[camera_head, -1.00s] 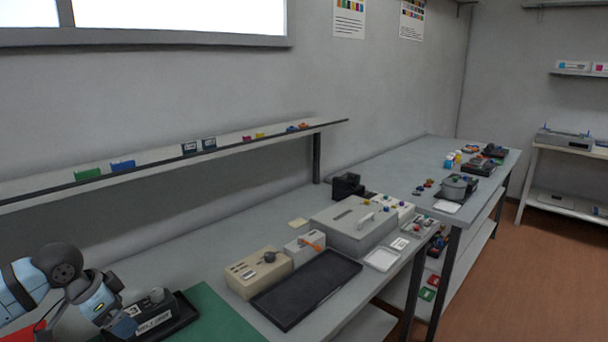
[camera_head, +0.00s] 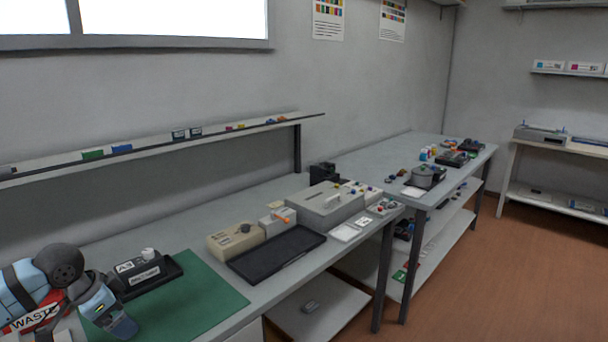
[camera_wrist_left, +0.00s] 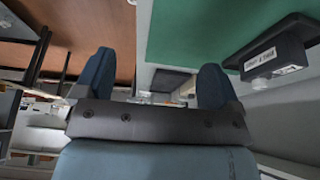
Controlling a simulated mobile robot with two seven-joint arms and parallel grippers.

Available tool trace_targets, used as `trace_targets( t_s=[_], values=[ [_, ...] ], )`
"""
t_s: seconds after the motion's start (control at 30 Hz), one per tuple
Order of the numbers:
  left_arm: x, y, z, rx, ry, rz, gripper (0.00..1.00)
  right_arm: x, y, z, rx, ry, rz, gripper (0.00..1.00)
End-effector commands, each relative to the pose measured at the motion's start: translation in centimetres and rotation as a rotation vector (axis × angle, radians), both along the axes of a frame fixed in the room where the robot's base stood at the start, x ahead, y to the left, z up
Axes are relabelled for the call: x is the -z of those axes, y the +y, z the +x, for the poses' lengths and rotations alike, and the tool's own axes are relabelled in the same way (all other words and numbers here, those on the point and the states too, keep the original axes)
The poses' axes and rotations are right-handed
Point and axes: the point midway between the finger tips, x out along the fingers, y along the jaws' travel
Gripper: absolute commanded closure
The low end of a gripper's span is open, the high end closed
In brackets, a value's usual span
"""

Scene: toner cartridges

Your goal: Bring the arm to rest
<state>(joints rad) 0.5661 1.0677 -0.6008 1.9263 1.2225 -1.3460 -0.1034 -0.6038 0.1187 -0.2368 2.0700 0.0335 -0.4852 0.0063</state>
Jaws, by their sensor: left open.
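My left arm comes in at the lower left of the head view, bent, over the left end of the bench. Its gripper end (camera_head: 122,328) is low in that view, by the green mat (camera_head: 195,300). In the left wrist view the two blue fingers of my left gripper (camera_wrist_left: 158,85) stand wide apart with nothing between them. The green mat also shows there (camera_wrist_left: 195,35), beside the fingers. My right gripper is in neither view.
A black holder (camera_head: 165,270) with a labelled cartridge stands at the mat's back edge. A red and white WASTE label (camera_head: 35,314) shows behind my arm. A black tray (camera_head: 278,254), beige boxes (camera_head: 235,240) and a grey lidded box (camera_head: 325,206) stand further along the bench. The mat's right part is clear.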

Motion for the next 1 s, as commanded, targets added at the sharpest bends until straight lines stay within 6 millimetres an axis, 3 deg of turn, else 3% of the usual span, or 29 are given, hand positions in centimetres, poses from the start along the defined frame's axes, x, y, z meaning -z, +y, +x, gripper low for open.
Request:
trace_targets(
  t_s=[0.27, 0.47, 0.7, 0.8, 1.0],
  values=[
    [7.2, -6.3, -1.1, 0.012, -0.075, -0.091, 0.11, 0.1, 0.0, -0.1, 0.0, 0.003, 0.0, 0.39],
    [13.2, -12.1, -3.7, -0.019, -0.163, -0.196, 0.11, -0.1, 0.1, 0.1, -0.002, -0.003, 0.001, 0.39],
    [19.8, -18.7, -10.0, -0.158, -0.298, -0.337, 0.11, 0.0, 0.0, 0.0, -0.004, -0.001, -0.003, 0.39],
    [21.6, -20.2, -12.9, -0.234, -0.349, -0.366, 0.11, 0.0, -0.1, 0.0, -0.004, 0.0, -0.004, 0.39],
    [23.7, -21.2, -17.7, -0.355, -0.421, -0.372, 0.11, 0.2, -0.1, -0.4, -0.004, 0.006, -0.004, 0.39]
  ],
)
